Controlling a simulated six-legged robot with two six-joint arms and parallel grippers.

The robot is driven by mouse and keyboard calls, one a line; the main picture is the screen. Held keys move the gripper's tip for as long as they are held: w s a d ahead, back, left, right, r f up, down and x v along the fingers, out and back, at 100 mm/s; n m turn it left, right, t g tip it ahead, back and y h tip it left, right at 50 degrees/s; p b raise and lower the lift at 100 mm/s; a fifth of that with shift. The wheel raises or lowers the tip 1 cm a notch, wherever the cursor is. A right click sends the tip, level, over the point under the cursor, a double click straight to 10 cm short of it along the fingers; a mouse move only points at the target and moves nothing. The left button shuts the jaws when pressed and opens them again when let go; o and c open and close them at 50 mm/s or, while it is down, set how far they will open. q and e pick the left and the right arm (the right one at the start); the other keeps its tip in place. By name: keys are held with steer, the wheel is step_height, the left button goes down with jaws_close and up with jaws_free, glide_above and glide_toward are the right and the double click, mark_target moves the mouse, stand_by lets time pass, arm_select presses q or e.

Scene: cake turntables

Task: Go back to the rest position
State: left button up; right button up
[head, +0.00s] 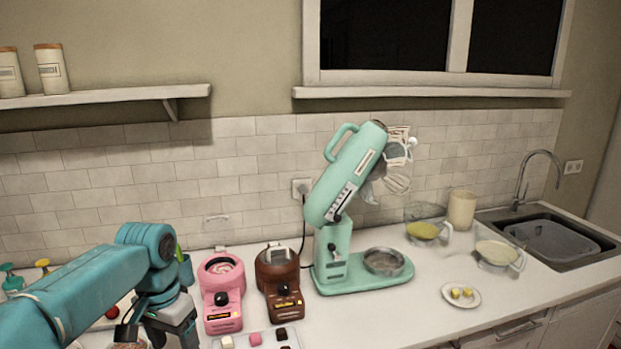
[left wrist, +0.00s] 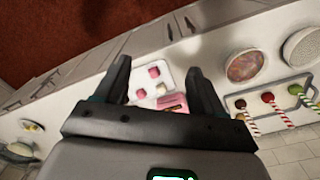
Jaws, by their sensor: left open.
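My left arm comes in from the left in the head view, and its gripper (head: 160,335) hangs low at the bottom edge, left of the pink machine (head: 222,292). In the left wrist view the two dark fingers of my left gripper (left wrist: 160,78) stand wide apart with nothing held between them. A white tray with pink and pale cubes (left wrist: 154,70) shows beyond the fingers. My right gripper is in neither view.
A brown machine (head: 280,280) and a mint stand mixer (head: 345,185) with its head tilted up stand on the counter. Bowls, a small plate (head: 461,305) and a sink (head: 550,240) are to the right. Striped sticks with coloured tops (left wrist: 268,98) show in the left wrist view.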

arm_select(q)
steer(key=s+d+f+h, duration=0.1)
steer(key=d+f, duration=0.2)
steer(key=f, duration=0.5)
steer(key=s+d+f+n+h, duration=0.1)
steer(key=s+d+f, duration=0.1)
steer(key=f, duration=0.7)
steer(key=s+d+f+h, duration=0.1)
steer(key=d+f, duration=0.2)
steer(key=f, duration=0.5)
steer(key=s+d+f+n, duration=0.2)
steer(key=s+f, duration=0.4)
steer(key=s, duration=0.4)
steer(key=s+d+f+n, duration=0.2)
steer(key=s+f, duration=0.3)
steer(key=s, duration=0.4)
steer(key=shift+s+f+n+h, duration=0.3)
steer(key=shift+s+f+h, duration=0.05)
steer(key=shift+f+h, duration=0.05)
